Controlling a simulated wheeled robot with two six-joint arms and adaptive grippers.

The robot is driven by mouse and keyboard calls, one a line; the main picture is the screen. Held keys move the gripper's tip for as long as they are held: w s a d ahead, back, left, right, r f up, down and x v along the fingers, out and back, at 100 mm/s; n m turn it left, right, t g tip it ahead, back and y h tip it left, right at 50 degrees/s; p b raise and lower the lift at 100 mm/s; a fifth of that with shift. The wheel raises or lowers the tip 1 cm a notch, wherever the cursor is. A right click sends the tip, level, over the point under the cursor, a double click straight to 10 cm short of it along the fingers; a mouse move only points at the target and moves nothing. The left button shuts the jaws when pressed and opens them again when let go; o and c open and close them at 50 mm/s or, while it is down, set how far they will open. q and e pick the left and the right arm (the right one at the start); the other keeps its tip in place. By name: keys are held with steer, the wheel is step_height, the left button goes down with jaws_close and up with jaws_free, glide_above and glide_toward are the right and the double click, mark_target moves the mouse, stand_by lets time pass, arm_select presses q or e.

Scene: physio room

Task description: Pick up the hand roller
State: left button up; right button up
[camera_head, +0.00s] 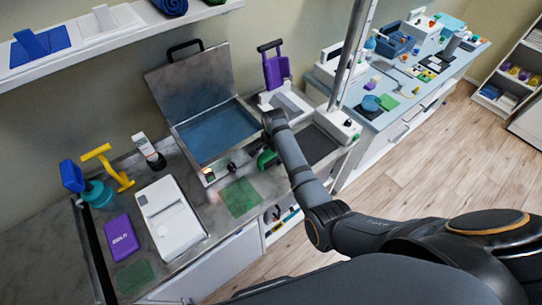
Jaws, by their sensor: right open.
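A green object with a curved outline (267,160), which may be the hand roller, is on the counter in front of the open case, partly hidden by my right forearm. My right gripper (267,147) is at the end of that arm, close above or beside the green object. It is open, but its fingers are small and mostly hidden, so I cannot tell whether they touch the object. My left gripper is not in view.
The open case (208,135) stands behind my right arm. A green mat (240,197), white device (170,222), purple box (121,238) and yellow tool (110,167) occupy the counter to the left. A metal pole (350,50) rises to the right.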

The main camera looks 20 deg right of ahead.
mark_target(273, 157)
steer(key=shift+w+d+f, duration=0.1)
steer(key=shift+w+f, duration=0.15)
steer(key=shift+f, duration=0.65)
steer(key=shift+w+f, duration=0.2)
steer(key=shift+f, duration=0.65)
jaws_close()
steer(key=shift+r, duration=0.15)
